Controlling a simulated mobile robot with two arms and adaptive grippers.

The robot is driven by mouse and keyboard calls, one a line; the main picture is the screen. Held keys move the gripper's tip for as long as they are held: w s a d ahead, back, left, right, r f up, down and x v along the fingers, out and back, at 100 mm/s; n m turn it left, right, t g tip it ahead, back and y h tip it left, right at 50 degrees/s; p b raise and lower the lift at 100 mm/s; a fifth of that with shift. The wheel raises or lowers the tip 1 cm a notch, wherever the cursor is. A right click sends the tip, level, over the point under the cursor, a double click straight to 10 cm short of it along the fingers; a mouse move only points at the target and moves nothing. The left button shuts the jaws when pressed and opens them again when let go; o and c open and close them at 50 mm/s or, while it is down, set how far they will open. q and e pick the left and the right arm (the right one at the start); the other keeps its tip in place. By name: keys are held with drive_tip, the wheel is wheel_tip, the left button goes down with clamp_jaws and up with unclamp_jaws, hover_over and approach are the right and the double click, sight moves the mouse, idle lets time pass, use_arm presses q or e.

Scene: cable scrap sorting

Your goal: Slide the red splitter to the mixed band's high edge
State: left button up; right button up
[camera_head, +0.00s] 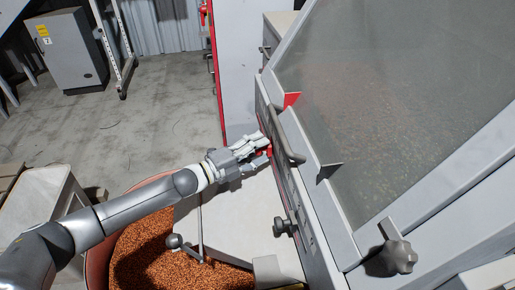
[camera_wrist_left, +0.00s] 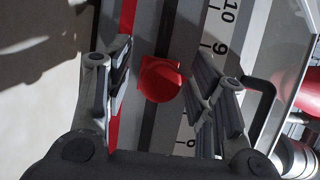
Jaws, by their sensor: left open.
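A round red knob (camera_wrist_left: 162,79), seemingly the red splitter's handle, sits on a dark slot beside a white number scale (camera_wrist_left: 213,45) marked 9 and 10. My left gripper (camera_wrist_left: 160,88) is open, with one finger on each side of the knob and visible gaps between. In the head view my left gripper (camera_head: 262,149) is at the front rail of the sloping machine, with a bit of red showing between its fingers. A red fin (camera_head: 291,99) stands at the edge of the deck (camera_head: 395,85). I cannot tell where the mixed band's edge lies.
A dark fin (camera_head: 328,171) stands lower along the deck edge. A dark bar handle (camera_head: 287,138) is close beside my gripper. A black knob (camera_head: 283,227) and a grey star knob (camera_head: 398,256) are lower down. A tub of copper-coloured granules (camera_head: 145,255) stands below.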

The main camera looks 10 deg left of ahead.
use_arm(q)
clamp_jaws()
drive_tip(key=s, duration=0.1)
drive_tip(key=s+d+p, duration=0.1)
drive_tip(key=s, duration=0.1)
drive_tip(key=shift+d, duration=0.25)
drive_tip(key=shift+s+d+p, duration=0.1)
drive_tip(key=shift+s+p, duration=0.2)
drive_tip(key=shift+s, duration=0.1)
drive_tip(key=shift+s+d+f, duration=0.1)
drive_tip(key=shift+s, duration=0.05)
drive_tip(key=shift+f, duration=0.1)
drive_tip(key=shift+c, duration=0.2)
unclamp_jaws()
drive_tip(key=shift+o, duration=0.2)
